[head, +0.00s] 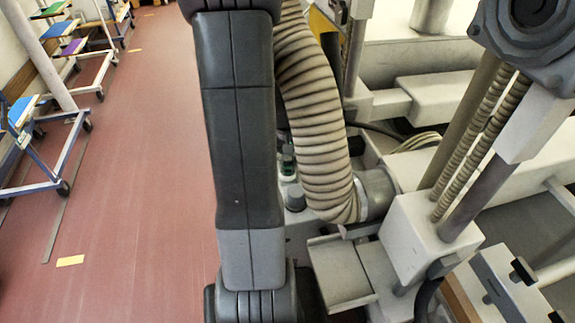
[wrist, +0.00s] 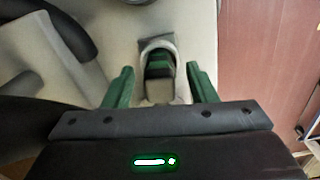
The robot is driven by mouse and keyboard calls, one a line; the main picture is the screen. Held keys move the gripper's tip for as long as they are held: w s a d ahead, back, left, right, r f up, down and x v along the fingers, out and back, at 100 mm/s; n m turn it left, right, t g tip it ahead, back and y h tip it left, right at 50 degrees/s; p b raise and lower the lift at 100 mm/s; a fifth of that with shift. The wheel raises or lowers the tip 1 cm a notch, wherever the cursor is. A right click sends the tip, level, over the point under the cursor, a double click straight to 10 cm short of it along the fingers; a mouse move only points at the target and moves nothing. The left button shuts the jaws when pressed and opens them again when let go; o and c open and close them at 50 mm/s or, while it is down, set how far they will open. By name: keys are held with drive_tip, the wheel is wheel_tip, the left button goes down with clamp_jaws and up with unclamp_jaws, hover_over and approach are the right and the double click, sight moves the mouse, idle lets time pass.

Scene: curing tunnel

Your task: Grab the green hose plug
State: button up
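The green hose plug (wrist: 159,64) shows in the wrist view, set in a rounded grey holder (wrist: 158,44) on a pale surface, with a light grey lower part. My gripper (wrist: 160,67) is open, with one green finger to each side of the plug and a visible gap on both sides. The fingers do not appear to touch it. How far the plug lies beyond the fingertips is hard to tell. In the head view my gripper is hidden behind my arm. A small green piece shows between my arm and the ribbed hose; I cannot tell whether it is the plug.
A thick beige ribbed hose (head: 315,110) runs close to the right of my arm into a grey collar (head: 377,193). Pale machinery (head: 415,240) with posts fills the right side. Red floor (head: 140,200) is open at left, with wheeled racks (head: 35,150) beyond.

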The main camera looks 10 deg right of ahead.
drive_tip(key=c, duration=0.9)
drive_tip(key=shift+r, duration=0.15)
